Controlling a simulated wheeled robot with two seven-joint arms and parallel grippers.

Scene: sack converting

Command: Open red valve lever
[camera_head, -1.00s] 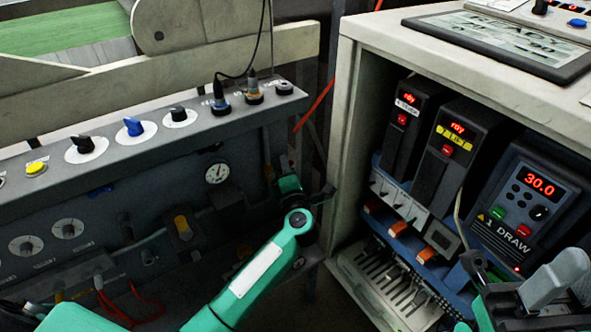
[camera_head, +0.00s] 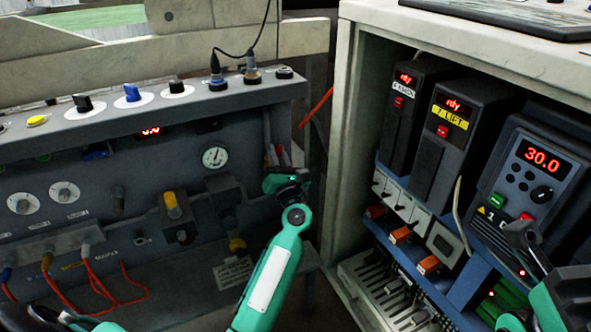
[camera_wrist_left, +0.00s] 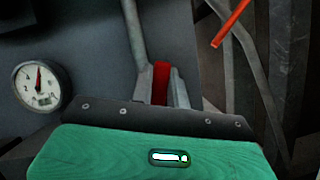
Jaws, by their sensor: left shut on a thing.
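The red valve lever (camera_head: 284,157) sits at the right end of the grey control panel, in the head view. It is small there and partly hidden by my left gripper (camera_head: 279,166). In the left wrist view the red lever (camera_wrist_left: 160,83) stands upright between the two grey fingers of my left gripper (camera_wrist_left: 161,92), which is shut on it. A grey pipe runs up just left of the lever there. My right gripper (camera_head: 532,245) is partly in view at the lower right, in front of the drive cabinet; its jaws are not clear.
A pressure gauge (camera_head: 215,157) is left of the lever and also shows in the left wrist view (camera_wrist_left: 42,86). A yellow-capped fitting (camera_head: 173,206) is further left. The open cabinet (camera_head: 345,130) with several drive units stands on the right. An orange-red bar (camera_head: 318,107) slants behind the panel.

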